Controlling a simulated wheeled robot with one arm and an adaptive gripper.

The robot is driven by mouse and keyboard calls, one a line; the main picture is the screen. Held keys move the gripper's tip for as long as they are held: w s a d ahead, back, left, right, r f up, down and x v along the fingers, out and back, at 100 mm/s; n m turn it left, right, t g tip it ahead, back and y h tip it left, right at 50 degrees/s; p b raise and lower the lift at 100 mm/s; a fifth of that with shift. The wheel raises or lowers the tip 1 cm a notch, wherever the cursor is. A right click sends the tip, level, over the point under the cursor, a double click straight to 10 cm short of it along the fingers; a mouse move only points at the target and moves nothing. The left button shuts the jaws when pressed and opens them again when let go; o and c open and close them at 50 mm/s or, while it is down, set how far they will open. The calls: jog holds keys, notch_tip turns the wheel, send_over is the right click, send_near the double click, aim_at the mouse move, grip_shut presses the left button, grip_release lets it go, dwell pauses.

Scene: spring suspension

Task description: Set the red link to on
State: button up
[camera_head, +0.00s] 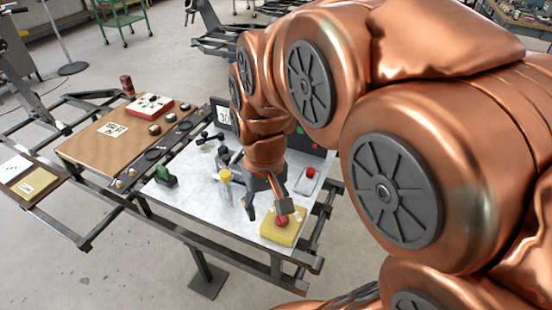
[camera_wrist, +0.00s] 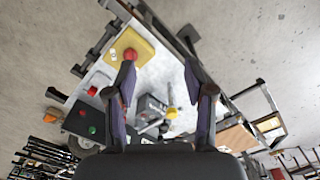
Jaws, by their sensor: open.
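No part labelled as the red link can be made out; several red parts show. A yellow box (camera_head: 270,228) with a red button stands at the table's front right corner; the yellow box also shows in the wrist view (camera_wrist: 146,50). A pale box (camera_head: 302,187) with a red top part (camera_head: 310,172) sits behind it; this red part also shows in the wrist view (camera_wrist: 92,91). My gripper (camera_head: 266,212) is open and empty, pointing down above the table beside the yellow box. In the wrist view, one finger of my gripper (camera_wrist: 160,68) overlaps the yellow box; contact cannot be told.
The light table (camera_head: 200,205) also bears a green lever (camera_head: 163,174), a yellow-topped post (camera_head: 225,175) and black handles (camera_head: 210,137). A dark box with green and red buttons (camera_wrist: 85,122) stands at the back. A brown board (camera_head: 90,145) lies to the left.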

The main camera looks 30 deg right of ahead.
jog(key=w+d+f+m+t+h+b, duration=0.15)
jog(key=w+d+f+b, duration=0.3)
jog(key=w+d, duration=0.6)
jog(key=w+d+f+m+t+h+b, duration=0.1)
jog(key=w+d+f+m+t+b, duration=0.15)
jog(key=w+d+b, duration=0.75)
jog(key=shift+w+a+f+p, duration=0.15)
jog(key=shift+w+f+p, duration=0.75)
jog(key=shift+f, duration=0.4)
jog(key=shift+w+a+f+p, duration=0.15)
jog(key=shift+w+f+p, duration=0.65)
jog(key=shift+f, duration=0.45)
jog(key=shift+w+a+f+p, duration=0.15)
jog(key=shift+w+f+p, duration=0.75)
jog(key=shift+f, duration=0.4)
jog(key=shift+c, duration=0.4)
grip_shut()
